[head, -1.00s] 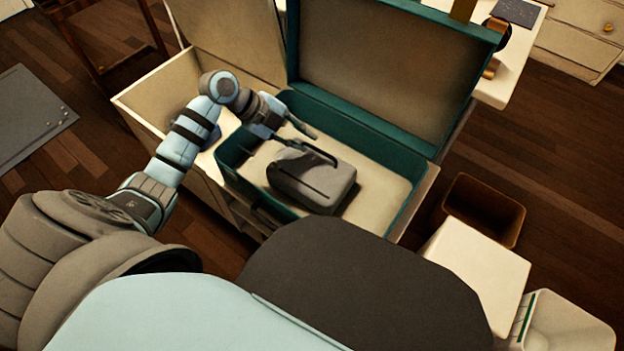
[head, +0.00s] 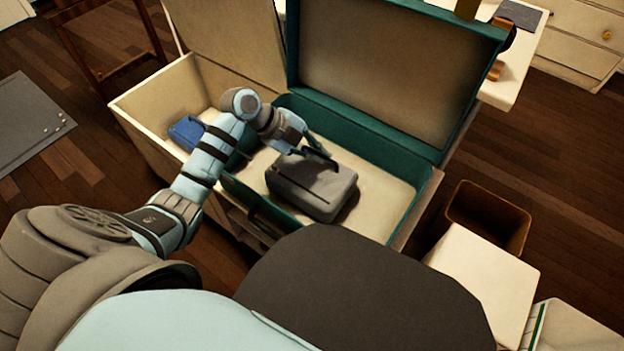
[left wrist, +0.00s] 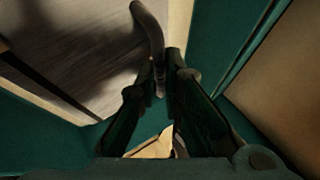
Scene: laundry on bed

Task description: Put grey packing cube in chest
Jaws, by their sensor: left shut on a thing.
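The grey packing cube (head: 312,190) lies in the open teal suitcase, near the suitcase's middle. My left gripper (head: 318,154) is at the cube's far upper edge. In the left wrist view the fingers (left wrist: 163,72) are close together on the cube's dark curved handle (left wrist: 149,30), with the grey cube face (left wrist: 80,60) at upper left. The cream chest (head: 143,128) stands open to the left of the suitcase, with its lid (head: 228,45) raised. My right gripper does not show.
A blue packing cube (head: 186,131) lies in the chest. The teal suitcase's wall (head: 375,132) and raised lid (head: 385,70) stand behind and right of the grey cube. A brown bin (head: 488,215) stands at the right. My left arm spans the chest's near right side.

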